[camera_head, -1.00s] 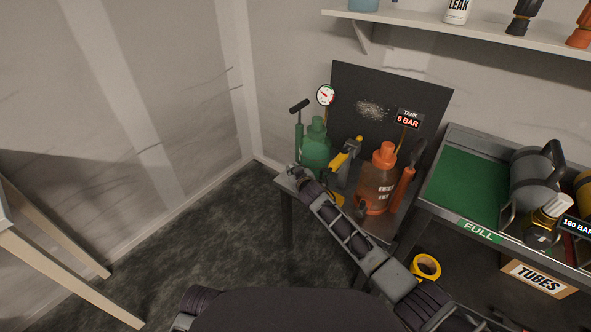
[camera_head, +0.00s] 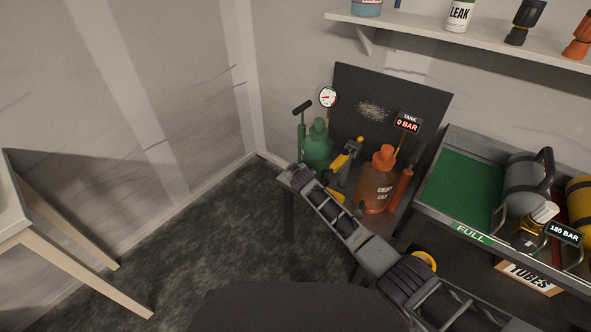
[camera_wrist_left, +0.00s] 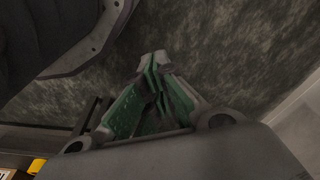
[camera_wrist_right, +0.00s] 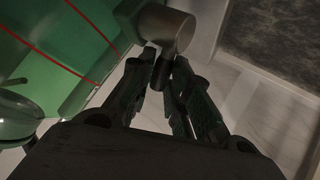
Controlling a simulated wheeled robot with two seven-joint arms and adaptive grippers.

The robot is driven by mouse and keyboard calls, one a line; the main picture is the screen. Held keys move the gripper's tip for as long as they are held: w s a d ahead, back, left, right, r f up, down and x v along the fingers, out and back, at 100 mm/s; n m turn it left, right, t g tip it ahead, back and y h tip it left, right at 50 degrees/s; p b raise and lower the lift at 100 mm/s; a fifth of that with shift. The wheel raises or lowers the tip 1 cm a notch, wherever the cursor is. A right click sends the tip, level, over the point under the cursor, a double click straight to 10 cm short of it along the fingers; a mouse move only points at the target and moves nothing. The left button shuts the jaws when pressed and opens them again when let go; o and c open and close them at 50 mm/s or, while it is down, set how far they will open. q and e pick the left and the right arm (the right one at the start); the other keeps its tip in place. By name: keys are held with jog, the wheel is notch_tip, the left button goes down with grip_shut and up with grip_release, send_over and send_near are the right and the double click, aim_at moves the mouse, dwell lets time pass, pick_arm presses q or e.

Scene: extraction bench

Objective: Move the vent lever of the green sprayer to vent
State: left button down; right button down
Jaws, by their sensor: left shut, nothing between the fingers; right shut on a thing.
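The green sprayer (camera_head: 317,150) stands upright at the left end of the small bench, with its pump handle and round gauge (camera_head: 328,97). My right arm reaches in from the lower right to the sprayer's front. In the right wrist view, my right gripper (camera_wrist_right: 163,82) is shut on a short dark stem, seemingly the vent lever (camera_wrist_right: 161,70), below a grey-brown round fitting (camera_wrist_right: 167,28) beside the green tank (camera_wrist_right: 75,45). The lever's setting and any vent marking cannot be read. My left gripper (camera_wrist_left: 157,68) is shut and empty above the dark floor, outside the head view.
An orange sprayer (camera_head: 376,188) stands to the right, with a yellow-and-black tool (camera_head: 345,158) between the sprayers. A dark board (camera_head: 375,105) rises behind. A "0 BAR" sign (camera_head: 407,122) stands by it. A grey-rimmed bench (camera_head: 428,205) with cylinders is at the right.

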jog(key=shift+w+a+f+g+h, duration=0.1)
jog(key=shift+a+f+g+h, duration=0.05)
jog(key=shift+a+g+h, duration=0.2)
jog(key=shift+w+f+n+g+h, duration=0.1)
jog(key=shift+f+n+g+h, duration=0.1)
jog(key=shift+n+g+h, duration=0.2)
pick_arm(q)
jog(key=shift+a+f, duration=0.25)
jog(key=shift+f, duration=0.9)
pick_arm(e)
jog(key=shift+a+f, duration=0.1)
pick_arm(q)
jog(key=shift+r, duration=0.2)
pick_arm(e)
jog(key=shift+w+f+g+h, duration=0.1)
jog(key=shift+g+h, duration=0.15)
pick_arm(q)
jog(key=shift+w+r, duration=0.1)
jog(key=shift+r, duration=0.15)
pick_arm(e)
jog(key=c, duration=1.3)
grip_release()
jog(key=shift+a, duration=0.1)
pick_arm(q)
jog(key=shift+s+f, duration=0.2)
jog(key=shift+f, duration=0.05)
jog(key=shift+d, duration=0.1)
